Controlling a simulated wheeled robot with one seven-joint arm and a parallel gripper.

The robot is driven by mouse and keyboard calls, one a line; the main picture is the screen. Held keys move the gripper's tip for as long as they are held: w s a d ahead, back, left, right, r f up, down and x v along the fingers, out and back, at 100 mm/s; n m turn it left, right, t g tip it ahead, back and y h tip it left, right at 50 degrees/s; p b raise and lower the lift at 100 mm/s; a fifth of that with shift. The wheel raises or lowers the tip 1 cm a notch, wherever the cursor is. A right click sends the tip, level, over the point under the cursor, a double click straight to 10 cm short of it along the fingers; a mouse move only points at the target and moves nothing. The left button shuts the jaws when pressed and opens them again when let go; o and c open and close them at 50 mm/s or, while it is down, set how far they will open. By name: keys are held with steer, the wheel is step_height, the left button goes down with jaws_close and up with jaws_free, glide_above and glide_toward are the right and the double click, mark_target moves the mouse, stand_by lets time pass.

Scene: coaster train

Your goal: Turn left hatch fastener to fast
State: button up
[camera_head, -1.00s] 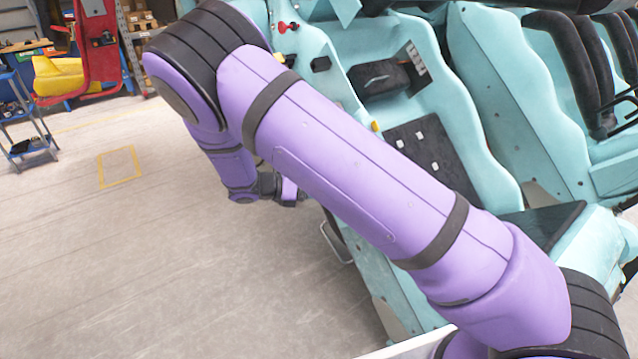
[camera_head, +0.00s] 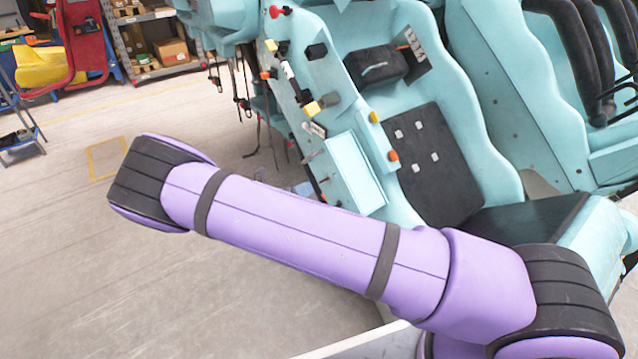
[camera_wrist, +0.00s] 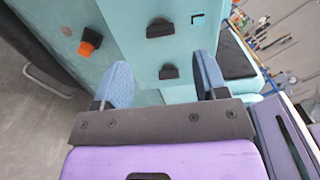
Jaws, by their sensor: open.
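In the wrist view, my gripper (camera_wrist: 161,66) is open, its two blue fingers apart and nothing seen held between them. Ahead of it is a teal panel (camera_wrist: 135,50) with two black, half-round knobs. The nearer knob (camera_wrist: 169,72) appears between the fingertips, apart from both; the other knob (camera_wrist: 160,28) is farther up the picture. An orange-and-black knob (camera_wrist: 89,42) sits to the left. I cannot tell which is the left hatch fastener. In the head view, a raised teal panel (camera_head: 356,172) stands on the car side; my gripper is not visible there.
In the head view, the teal car side carries yellow (camera_head: 322,104), red (camera_head: 279,11) and black fittings. Cables (camera_head: 262,125) hang left of it. A black seat (camera_head: 430,165) is to the right. Grey floor (camera_head: 90,260) is clear at left.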

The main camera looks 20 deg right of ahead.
mark_target(321, 182)
steer(key=x, duration=0.6)
steer(key=shift+d, duration=0.35)
steer(key=shift+c, duration=0.5)
steer(key=c, duration=0.8)
